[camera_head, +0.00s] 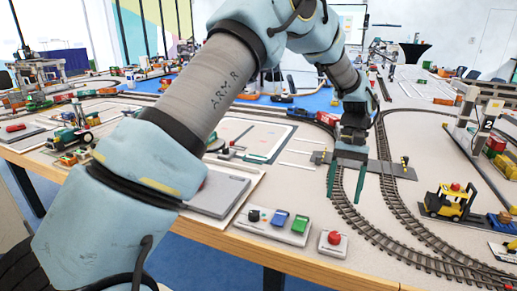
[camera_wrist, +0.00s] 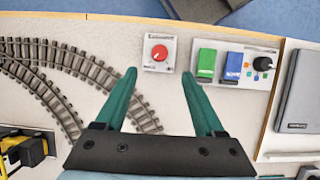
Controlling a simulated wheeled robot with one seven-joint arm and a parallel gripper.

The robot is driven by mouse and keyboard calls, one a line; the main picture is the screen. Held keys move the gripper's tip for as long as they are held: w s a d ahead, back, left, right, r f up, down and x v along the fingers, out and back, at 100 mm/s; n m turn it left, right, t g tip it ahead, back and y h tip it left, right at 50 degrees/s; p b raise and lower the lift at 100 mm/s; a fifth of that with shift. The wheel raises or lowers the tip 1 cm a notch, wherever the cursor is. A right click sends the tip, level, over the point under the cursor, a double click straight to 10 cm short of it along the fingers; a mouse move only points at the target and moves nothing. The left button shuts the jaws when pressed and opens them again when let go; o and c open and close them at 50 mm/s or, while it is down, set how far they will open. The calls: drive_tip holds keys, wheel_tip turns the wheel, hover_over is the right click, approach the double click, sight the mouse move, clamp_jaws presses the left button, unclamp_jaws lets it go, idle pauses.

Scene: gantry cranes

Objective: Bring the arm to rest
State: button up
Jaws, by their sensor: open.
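My arm reaches from the lower left over the table in the head view, and my gripper (camera_head: 346,182) hangs with its green fingers pointing down above the model railway track. In the wrist view my gripper (camera_wrist: 162,100) shows two green fingers spread wide apart with nothing between them. Beyond the fingertips in that view lies a small plate with a red knob (camera_wrist: 159,53). The same red knob (camera_head: 334,238) stands near the table's front edge in the head view.
A panel with green and blue switches (camera_head: 276,222) and a grey laptop-like slab (camera_head: 217,193) lie left of the knob. Curved tracks (camera_head: 391,200) run along the table. A yellow forklift (camera_head: 450,202) stands at the right, near a gantry crane (camera_head: 470,105).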

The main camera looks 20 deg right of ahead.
drive_tip(key=w+a+r+n+t+h, duration=0.15)
drive_tip(key=w+a, duration=0.35)
drive_tip(key=a, duration=0.6)
drive_tip(key=w+a+r+n+t+h, duration=0.1)
drive_tip(key=w+a+r+n, duration=0.1)
drive_tip(key=w+a, duration=0.65)
drive_tip(key=s+a+n+t, duration=0.1)
drive_tip(key=s+a, duration=0.3)
drive_tip(key=a, duration=0.8)
drive_tip(key=s+a+n+t, duration=0.1)
drive_tip(key=s+a, duration=0.3)
drive_tip(key=a, duration=0.8)
drive_tip(key=shift+s+a+r+n+t, duration=0.2)
drive_tip(key=shift+a+r+n+t, duration=0.15)
drive_tip(key=shift+a+r+n, duration=0.15)
drive_tip(key=shift+d+h, duration=0.1)
drive_tip(key=shift+h, duration=0.15)
